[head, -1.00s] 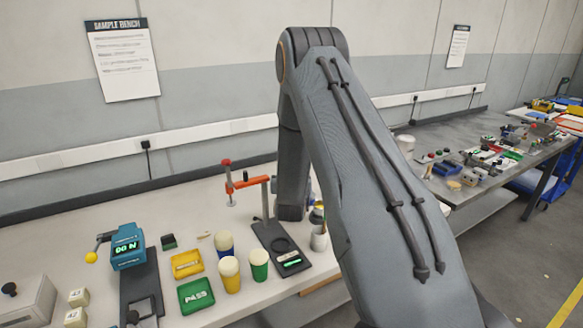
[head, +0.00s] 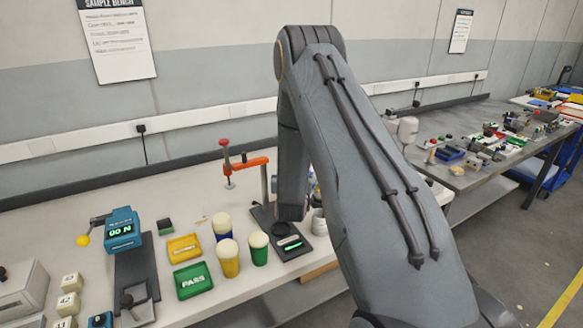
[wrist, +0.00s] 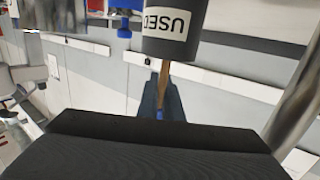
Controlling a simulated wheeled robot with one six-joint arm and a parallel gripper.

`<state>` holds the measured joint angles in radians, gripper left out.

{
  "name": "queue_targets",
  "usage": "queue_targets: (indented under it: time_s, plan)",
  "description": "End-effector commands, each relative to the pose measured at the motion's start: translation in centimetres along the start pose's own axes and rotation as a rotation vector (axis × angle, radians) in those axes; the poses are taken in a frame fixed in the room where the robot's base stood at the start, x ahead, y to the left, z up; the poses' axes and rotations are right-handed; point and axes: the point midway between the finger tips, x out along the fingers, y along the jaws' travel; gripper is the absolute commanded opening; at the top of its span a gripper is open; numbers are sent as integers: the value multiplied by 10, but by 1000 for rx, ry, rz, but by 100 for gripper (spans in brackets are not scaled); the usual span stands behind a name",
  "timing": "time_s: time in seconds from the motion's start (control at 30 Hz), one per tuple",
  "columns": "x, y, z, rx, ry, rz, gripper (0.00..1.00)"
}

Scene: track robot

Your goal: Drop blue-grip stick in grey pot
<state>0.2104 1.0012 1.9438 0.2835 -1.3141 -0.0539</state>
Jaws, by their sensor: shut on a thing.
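In the wrist view the dark grey pot (wrist: 168,42), with a white label reading USED upside down, is at the top centre. The stick (wrist: 163,72) has a brown shaft and a blue grip (wrist: 160,114). My gripper (wrist: 161,100) is shut on the blue grip. The shaft runs up the picture to the pot's rim. Its far end is hidden there, so I cannot tell whether it is inside or behind the pot. In the head view my arm hides the gripper and the stick.
The bench holds a green PASS tray (head: 193,280), a yellow tray (head: 184,247), several lidded cups, a red-orange clamp stand (head: 246,164) and a pale cup (head: 319,223) partly behind my arm. A second cluttered bench (head: 455,178) stands at the right.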

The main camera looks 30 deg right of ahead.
Motion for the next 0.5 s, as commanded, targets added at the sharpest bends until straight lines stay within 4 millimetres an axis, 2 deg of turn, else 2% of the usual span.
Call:
queue_targets:
  time_s: [0.33, 0.4, 0.5]
  plan:
    - [0, 0, 1, 0, 0, 0, 0]
    - [0, 0, 1, 0, 0, 0, 14]
    - [0, 0, 1, 0, 0, 0, 28]
